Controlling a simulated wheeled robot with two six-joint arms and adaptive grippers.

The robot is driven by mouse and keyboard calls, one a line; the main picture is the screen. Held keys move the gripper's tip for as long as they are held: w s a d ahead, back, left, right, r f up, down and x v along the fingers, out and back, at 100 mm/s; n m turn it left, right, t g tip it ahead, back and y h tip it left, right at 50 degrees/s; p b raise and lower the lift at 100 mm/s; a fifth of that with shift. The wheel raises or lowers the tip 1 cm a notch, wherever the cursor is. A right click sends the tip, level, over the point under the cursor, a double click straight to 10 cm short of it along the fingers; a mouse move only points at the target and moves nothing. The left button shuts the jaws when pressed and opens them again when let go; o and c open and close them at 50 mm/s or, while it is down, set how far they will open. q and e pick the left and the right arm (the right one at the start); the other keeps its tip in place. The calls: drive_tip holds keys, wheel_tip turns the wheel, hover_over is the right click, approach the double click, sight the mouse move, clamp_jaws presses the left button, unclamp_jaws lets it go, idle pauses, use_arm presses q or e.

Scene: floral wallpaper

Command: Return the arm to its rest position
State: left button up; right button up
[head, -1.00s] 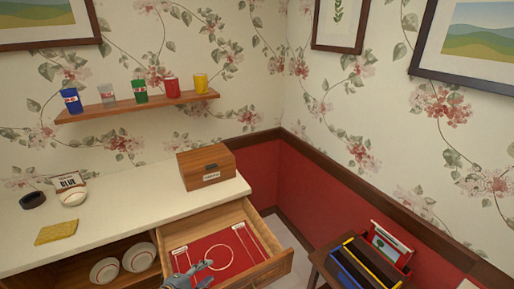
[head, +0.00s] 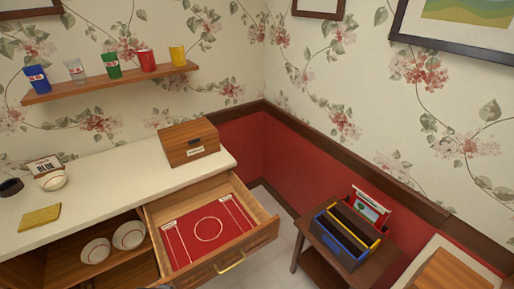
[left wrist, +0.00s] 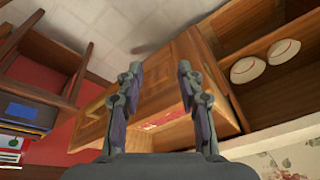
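My left gripper (left wrist: 160,70) shows in the left wrist view with its two fingers apart and nothing between them. The wooden drawer (left wrist: 160,85) is behind the fingers in that view, with a bit of its red lining showing. In the head view my left gripper does not clearly show, and the open drawer (head: 262,237) stands pulled out of the counter. Its red bottom has a white circle and white lines. My right gripper is in neither view.
Several cups stand on the wall shelf (head: 110,83). Two round white items (head: 128,235) sit under the counter. A small table (head: 318,243) with a caddy (head: 349,238) is at right.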

use_arm(q)
drive_tip(key=s+a+f+g, duration=0.1)
drive_tip(key=s+f, duration=0.3)
drive_tip(key=f, duration=0.8)
drive_tip(key=s+a+f, duration=0.1)
drive_tip(key=s+f, duration=0.2)
drive_tip(key=f, duration=0.9)
drive_tip(key=s+f+g+b, duration=0.1)
drive_tip(key=s+f, duration=0.9)
drive_tip(key=s, duration=0.5)
drive_tip(key=shift+s+a+f, duration=0.15)
drive_tip(key=shift+a+f, duration=0.25)
